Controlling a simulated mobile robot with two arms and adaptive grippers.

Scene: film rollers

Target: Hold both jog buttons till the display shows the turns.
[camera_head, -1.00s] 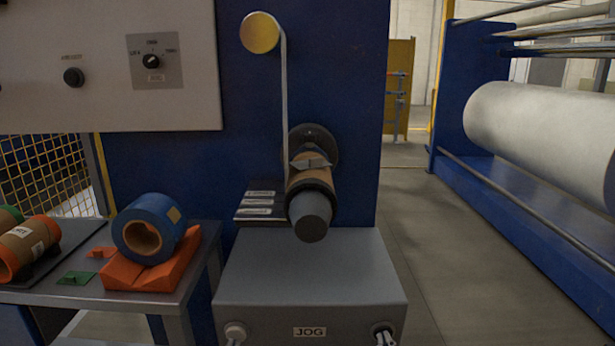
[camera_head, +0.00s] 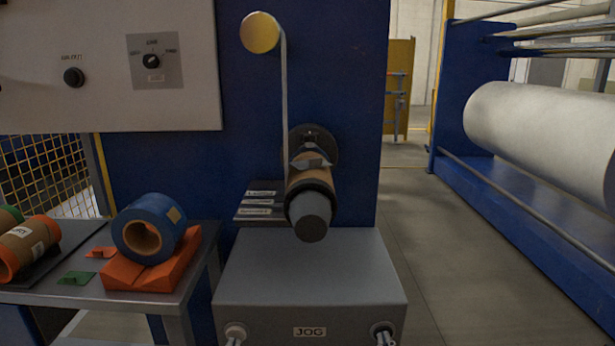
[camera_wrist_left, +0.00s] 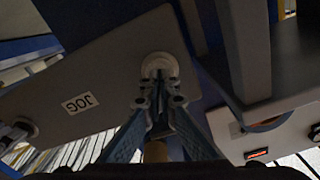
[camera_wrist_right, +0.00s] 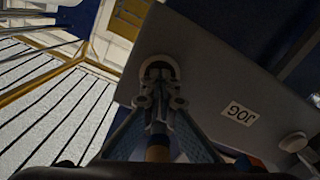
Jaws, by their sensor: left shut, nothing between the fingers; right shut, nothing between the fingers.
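The grey jog box (camera_head: 310,268) carries a JOG label between two round buttons. The pale left jog button (camera_head: 235,330) and the dark right jog button (camera_head: 382,328) face forward. My left gripper (camera_wrist_left: 160,100) is shut and empty, its tips at the left button (camera_wrist_left: 159,66). My right gripper (camera_wrist_right: 159,100) is shut and empty, its tips at the right button (camera_wrist_right: 158,67). I cannot tell whether either button is pressed in. Only the gripper tips show in the head view. A small red-lit window (camera_wrist_left: 257,153), perhaps the display, shows in the left wrist view; its text is unreadable.
A brown core (camera_head: 312,178) sits on the spindle above the box, with a pale web (camera_head: 284,110) running down from a yellow roller (camera_head: 260,33). A blue roll (camera_head: 148,228) rests on an orange cradle (camera_head: 150,270) at left. Open floor lies right.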

